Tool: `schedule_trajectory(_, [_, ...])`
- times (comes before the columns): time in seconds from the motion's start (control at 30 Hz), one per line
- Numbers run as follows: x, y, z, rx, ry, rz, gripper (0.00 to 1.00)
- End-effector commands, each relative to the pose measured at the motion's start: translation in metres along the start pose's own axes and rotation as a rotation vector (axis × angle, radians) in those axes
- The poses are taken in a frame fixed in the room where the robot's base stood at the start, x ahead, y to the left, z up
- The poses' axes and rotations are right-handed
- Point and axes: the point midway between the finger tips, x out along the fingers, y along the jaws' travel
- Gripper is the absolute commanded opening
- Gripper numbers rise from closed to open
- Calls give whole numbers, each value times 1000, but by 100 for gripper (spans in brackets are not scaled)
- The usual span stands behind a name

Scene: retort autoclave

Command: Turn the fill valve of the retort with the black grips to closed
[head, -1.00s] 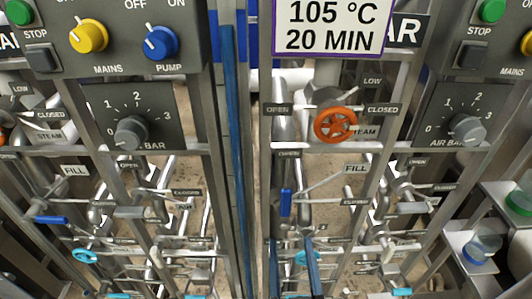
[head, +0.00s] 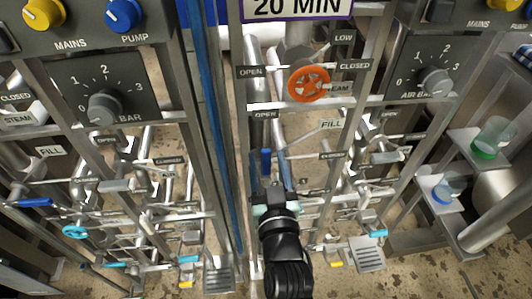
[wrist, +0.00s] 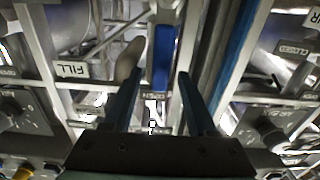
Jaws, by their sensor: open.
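The fill valve's blue lever (head: 266,161) is on the right-hand retort, left of its FILL label (head: 331,124). It stands upright under an OPEN label (head: 265,114); a CLOSED label (head: 332,155) is off to its right. My gripper (head: 270,172) is open and empty, reaching up at the lever from below. In the wrist view, which is upside down, the blue lever (wrist: 162,58) appears between the lines of the two fingers (wrist: 158,80), apart from both. I cannot make out black grips on either retort.
An orange handwheel (head: 309,84) sits above the lever. A blue upright post (head: 208,130) runs left of it. The left retort has its own blue lever (head: 30,202) by a FILL label. Pipes crowd the right side. A shelf with beakers (head: 448,189) is at far right.

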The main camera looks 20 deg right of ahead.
Motion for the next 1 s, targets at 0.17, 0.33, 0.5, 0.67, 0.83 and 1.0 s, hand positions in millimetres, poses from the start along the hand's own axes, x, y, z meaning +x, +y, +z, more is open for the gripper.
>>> schedule_trajectory(0.17, [16,0,0,-1,0,0,57])
schedule_trajectory(0.33, [20,0,0,-1,-1,0,57])
schedule_trajectory(0.5, [20,0,0,-1,-1,0,57])
schedule_trajectory(0.67, [20,0,0,-1,0,0,34])
schedule_trajectory(0.83, [20,0,0,-1,0,0,4])
schedule_trajectory(1.0, [20,0,0,-1,0,0,0])
